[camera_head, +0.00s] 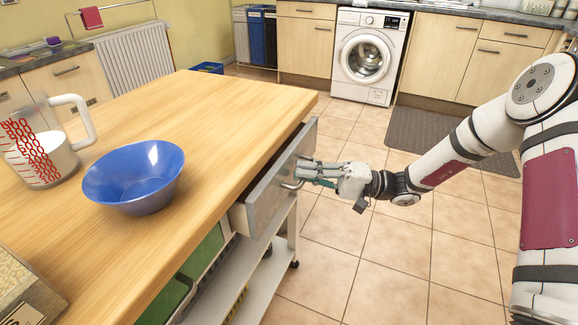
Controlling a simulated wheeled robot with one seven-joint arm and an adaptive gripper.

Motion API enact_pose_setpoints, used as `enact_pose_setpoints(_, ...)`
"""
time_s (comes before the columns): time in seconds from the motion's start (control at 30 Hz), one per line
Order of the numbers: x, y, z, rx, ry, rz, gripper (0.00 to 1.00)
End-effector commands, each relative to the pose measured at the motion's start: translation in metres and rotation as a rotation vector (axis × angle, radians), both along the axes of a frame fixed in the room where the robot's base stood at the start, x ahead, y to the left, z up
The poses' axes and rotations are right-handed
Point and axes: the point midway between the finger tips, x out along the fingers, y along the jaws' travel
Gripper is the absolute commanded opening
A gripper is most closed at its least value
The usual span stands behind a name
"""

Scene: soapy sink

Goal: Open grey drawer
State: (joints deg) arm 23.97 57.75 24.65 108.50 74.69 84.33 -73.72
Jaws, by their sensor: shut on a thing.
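The grey drawer (257,205) is set under the wooden top of the island, at its right side. Its front stands out past the tabletop edge, so the drawer is partly open. My gripper (297,182) is at the drawer's front and shut on its metal handle, near the middle of the front. The fingers hide part of the handle. The inside of the drawer is mostly hidden by the tabletop.
A blue bowl (134,178) and a measuring jug (40,145) with white contents stand on the wooden tabletop (215,105). A shelf (238,285) lies below the drawer. A washing machine (368,57) stands at the back. The tiled floor (385,255) right of the island is clear.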

Motion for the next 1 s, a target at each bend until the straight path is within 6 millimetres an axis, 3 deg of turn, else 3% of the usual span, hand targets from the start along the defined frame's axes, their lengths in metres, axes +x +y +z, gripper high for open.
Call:
enact_pose_setpoints(0.2,-0.019,-0.059,0.0,-0.003,-0.001,-0.009,0.0)
enact_pose_setpoints(0.5,-0.044,-0.126,0.0,-0.003,-0.001,-0.008,0.0)
enact_pose_setpoints(0.73,-0.056,-0.158,-0.001,-0.003,0.0,-0.005,0.0)
enact_pose_setpoints(1.0,-0.062,-0.172,-0.001,-0.004,-0.001,-0.003,0.0)
